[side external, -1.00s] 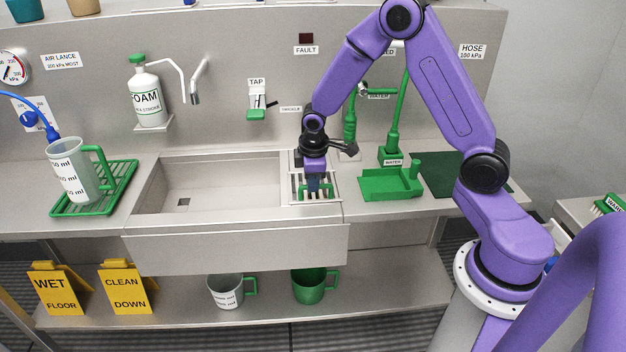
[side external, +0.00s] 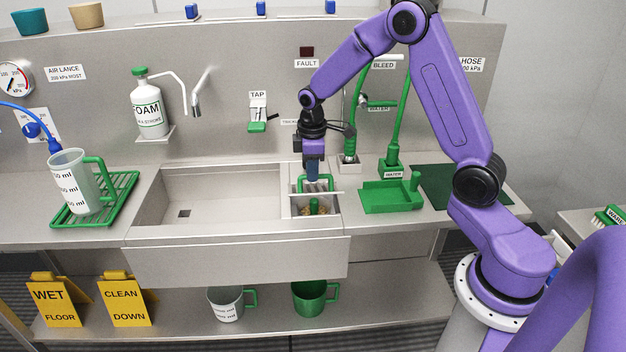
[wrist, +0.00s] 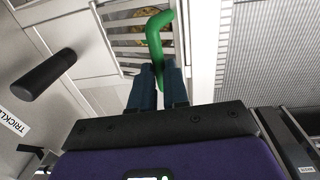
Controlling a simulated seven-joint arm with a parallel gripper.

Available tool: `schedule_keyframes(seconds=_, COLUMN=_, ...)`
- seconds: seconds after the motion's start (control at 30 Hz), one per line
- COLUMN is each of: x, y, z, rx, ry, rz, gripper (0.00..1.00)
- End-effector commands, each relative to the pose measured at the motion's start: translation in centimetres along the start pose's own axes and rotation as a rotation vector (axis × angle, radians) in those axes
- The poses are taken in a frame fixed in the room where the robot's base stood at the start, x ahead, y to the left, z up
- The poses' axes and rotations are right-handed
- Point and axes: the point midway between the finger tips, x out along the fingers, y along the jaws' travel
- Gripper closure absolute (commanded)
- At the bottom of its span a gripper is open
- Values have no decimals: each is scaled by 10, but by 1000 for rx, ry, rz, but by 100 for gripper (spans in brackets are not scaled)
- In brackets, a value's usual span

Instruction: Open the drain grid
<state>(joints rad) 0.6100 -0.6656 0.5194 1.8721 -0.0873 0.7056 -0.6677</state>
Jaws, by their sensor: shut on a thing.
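The drain grid (side external: 327,186) is a pale slatted panel with a green handle (wrist: 155,42), right of the sink basin. It is raised and tilted up toward the wall, and the front of the drain opening (side external: 330,207) is uncovered. Brown bits and a green upright piece (side external: 313,206) show inside the opening. My gripper (side external: 313,178) is above the grid, shut on its green handle. In the wrist view, the blue fingers (wrist: 158,72) close around the handle, with the slats (wrist: 122,28) behind. The exact hinge edge is hard to see.
The empty sink basin (side external: 225,200) lies to the left. A green tray (side external: 388,198) and green hoses (side external: 397,125) stand close on the right. The tap (side external: 258,112) is on the wall behind. A jug (side external: 72,182) stands on a green rack at the far left.

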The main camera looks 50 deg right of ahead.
Motion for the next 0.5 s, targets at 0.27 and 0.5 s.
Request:
schedule_keyframes(seconds=0.27, x=-11, y=35, z=3, rx=10, ry=7, rz=-166, gripper=100)
schedule_keyframes(seconds=0.5, x=-21, y=60, z=4, rx=8, ry=4, rz=-277, gripper=100)
